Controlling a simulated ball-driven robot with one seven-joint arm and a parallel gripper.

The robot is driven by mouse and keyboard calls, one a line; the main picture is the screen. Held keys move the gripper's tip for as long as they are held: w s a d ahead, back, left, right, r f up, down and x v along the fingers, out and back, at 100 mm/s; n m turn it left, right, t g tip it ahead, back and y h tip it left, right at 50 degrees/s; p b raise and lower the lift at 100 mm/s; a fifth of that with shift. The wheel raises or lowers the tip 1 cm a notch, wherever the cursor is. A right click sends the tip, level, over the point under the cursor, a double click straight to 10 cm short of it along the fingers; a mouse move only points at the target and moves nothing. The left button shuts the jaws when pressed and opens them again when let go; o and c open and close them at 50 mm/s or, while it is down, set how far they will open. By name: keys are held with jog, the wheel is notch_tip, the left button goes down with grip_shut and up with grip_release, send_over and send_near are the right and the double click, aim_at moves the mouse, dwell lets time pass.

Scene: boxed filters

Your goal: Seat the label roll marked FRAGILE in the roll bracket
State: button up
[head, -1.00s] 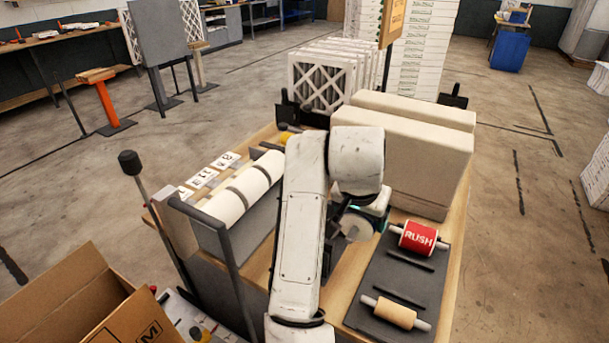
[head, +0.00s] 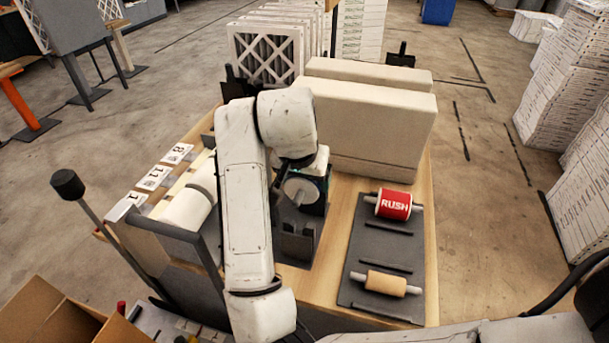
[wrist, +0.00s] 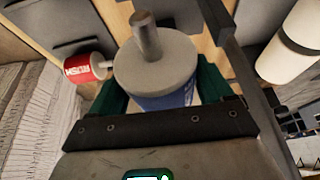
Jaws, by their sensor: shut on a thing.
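My gripper (head: 308,190) is shut on a roll in the middle of the table. The held roll shows a grey round end (head: 299,191) with a spindle stub in the head view. In the wrist view its grey end (wrist: 155,65) and a blue band show between the green fingers; no wording on it is readable. A dark grey bracket-like stand (head: 297,243) with upright plates is just below the held roll in the head picture; the roll appears above it, and contact cannot be told. My arm hides part of the stand.
A dark mat (head: 372,255) at right bears a red RUSH roll (head: 394,205) and a tan roll (head: 385,283). White rollers (head: 188,207) in a grey frame and number cards (head: 155,177) are at left. Cream blocks (head: 370,120) stand behind. An open carton (head: 65,318) is at lower left.

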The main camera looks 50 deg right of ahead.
aim_at(300, 193)
jog(key=shift+f+b, duration=2)
jog(key=shift+f, duration=0.8)
jog(key=shift+f+b, duration=1.45)
jog(key=shift+f, duration=0.8)
jog(key=o, duration=1.3)
jog(key=shift+r, duration=0.1)
jog(key=p+v, duration=0.1)
jog(key=v, duration=0.9)
jog(key=shift+a+r+p, duration=0.1)
jog(key=shift+r+p, duration=0.25)
